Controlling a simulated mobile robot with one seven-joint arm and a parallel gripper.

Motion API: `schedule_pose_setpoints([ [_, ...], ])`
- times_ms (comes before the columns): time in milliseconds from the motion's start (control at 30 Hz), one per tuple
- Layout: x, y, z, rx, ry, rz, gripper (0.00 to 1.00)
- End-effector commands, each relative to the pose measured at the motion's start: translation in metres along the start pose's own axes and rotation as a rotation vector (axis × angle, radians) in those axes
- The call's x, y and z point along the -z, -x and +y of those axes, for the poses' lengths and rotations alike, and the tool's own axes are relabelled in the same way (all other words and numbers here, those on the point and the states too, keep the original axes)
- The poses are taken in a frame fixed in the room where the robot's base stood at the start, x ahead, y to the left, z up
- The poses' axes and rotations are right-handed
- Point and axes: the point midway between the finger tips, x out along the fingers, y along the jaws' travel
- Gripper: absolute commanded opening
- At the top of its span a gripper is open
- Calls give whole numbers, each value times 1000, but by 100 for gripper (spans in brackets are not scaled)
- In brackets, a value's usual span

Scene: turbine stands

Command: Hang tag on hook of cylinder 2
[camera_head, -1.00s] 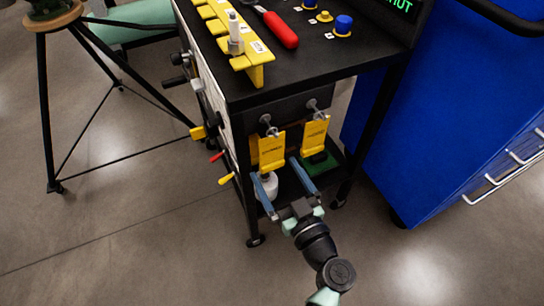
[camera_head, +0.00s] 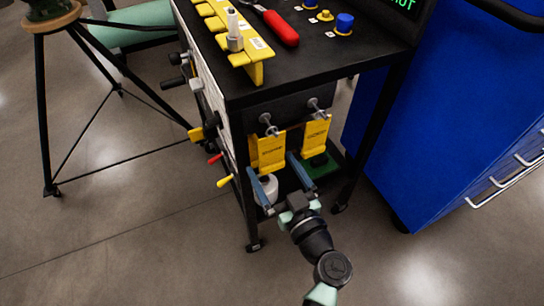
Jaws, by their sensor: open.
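Two yellow tags hang side by side on the front of the black stand. The left tag (camera_head: 270,151) hangs below the left grey hook (camera_head: 267,124). The right tag (camera_head: 316,137) hangs below the right grey hook (camera_head: 317,107). Which tag or hook belongs to cylinder 2 cannot be read. My gripper (camera_head: 278,171) is open, with its two blue fingers spread wide. The left fingertip is near the lower left of the left tag, and the right fingertip is between the tags' lower edges. Whether either finger touches a tag cannot be told.
The stand's top (camera_head: 300,70) holds a yellow rack (camera_head: 243,57), a red-handled tool (camera_head: 281,29) and a blue knob (camera_head: 344,23). A white container (camera_head: 269,187) sits behind my fingers. A blue cabinet (camera_head: 440,110) stands close on the right. A tripod is at left.

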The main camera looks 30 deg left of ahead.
Motion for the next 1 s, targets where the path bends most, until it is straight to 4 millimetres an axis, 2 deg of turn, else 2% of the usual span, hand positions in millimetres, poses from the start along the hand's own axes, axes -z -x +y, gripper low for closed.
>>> schedule_pose_setpoints([
  [767, 0, 0, 0, 0, 0, 0, 100],
  [1000, 0, 0, 0, 0, 0, 0, 59],
])
